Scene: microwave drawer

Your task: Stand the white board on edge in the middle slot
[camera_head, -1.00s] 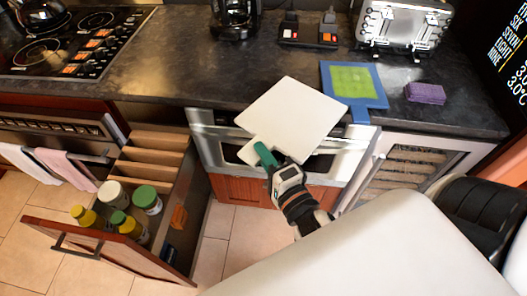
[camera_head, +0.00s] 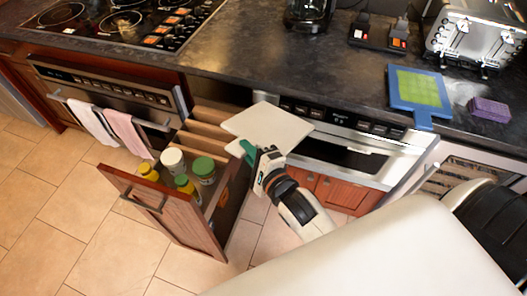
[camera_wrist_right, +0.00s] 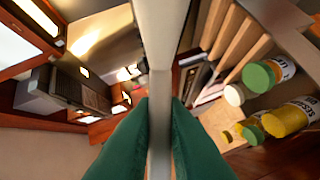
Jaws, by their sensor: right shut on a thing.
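My right gripper (camera_head: 250,153) is shut on the white board (camera_head: 270,126) at its near left corner. The board is held in the air, lying roughly flat in the head view, beside and partly in front of the open drawer. In the right wrist view the board (camera_wrist_right: 160,60) shows edge-on between the green fingers (camera_wrist_right: 160,138). The open drawer (camera_head: 170,215) has wooden dividers (camera_head: 205,130) forming slots at its back; the board covers part of their right end. My left gripper is not in view.
Jars with green, white and yellow lids (camera_head: 203,168) stand in the drawer's front part. A blue-framed green board (camera_head: 418,92) and a purple sponge (camera_head: 489,109) lie on the counter (camera_head: 300,75). A microwave drawer front (camera_head: 345,150) is behind my right arm.

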